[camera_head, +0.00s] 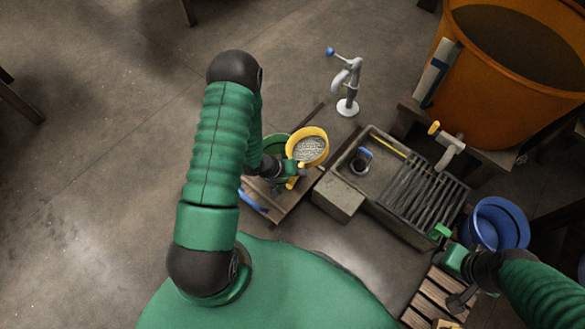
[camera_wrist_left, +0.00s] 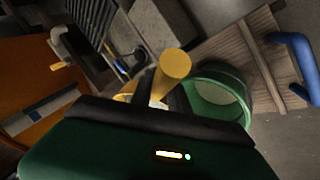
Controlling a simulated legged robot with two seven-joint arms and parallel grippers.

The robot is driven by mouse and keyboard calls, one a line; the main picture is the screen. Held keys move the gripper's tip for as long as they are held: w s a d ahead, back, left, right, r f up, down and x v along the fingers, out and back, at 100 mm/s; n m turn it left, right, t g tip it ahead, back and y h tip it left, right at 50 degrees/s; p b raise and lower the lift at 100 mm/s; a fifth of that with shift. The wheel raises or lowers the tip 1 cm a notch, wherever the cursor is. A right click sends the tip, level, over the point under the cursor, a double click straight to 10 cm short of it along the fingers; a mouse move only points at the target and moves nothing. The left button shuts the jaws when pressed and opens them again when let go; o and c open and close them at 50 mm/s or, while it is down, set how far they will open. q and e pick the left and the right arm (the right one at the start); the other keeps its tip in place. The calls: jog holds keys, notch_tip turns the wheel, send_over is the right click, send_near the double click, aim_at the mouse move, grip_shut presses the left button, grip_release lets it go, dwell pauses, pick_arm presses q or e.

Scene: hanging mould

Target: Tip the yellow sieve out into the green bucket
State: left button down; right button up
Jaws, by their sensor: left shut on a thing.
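The yellow sieve (camera_head: 323,136) is in the middle of the head view, its round mouth facing up with pale grey, grainy content inside. My left gripper (camera_head: 293,174) is shut on its handle, at the near left of the rim. The green bucket (camera_head: 272,144) is just left of the sieve and partly hidden by it and my left arm. In the left wrist view the sieve's yellow handle (camera_wrist_left: 175,65) stands up between dark fingers, and the green bucket (camera_wrist_left: 215,75) is right of it. My right gripper (camera_head: 443,238) is at the lower right, its jaws unclear.
A grey sink (camera_head: 363,188) with a ribbed drainer lies right of the sieve. A white tap-like stand (camera_head: 347,105) is behind it. A large orange tub (camera_head: 480,110) stands at the upper right, a blue bucket (camera_head: 500,222) below it.

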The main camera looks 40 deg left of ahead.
pick_arm(q)
jog(key=shift+w+d+f+g+y, duration=0.1)
jog(key=shift+d+f+g+y, duration=0.25)
jog(key=shift+y, duration=0.25)
notch_tip(320, 180, up, 4)
jog(key=y+p, duration=0.1)
jog(key=p, duration=0.1)
jog(key=g+y+p, duration=0.1)
jog(key=p, duration=0.1)
jog(key=shift+f+m+y, duration=0.25)
jog(key=shift+m+y, duration=0.05)
jog(key=shift+m, duration=0.1)
pick_arm(e)
notch_tip(320, 180, up, 3)
jog(key=shift+d, duration=0.15)
pick_arm(q)
jog(key=shift+w+d, duration=0.1)
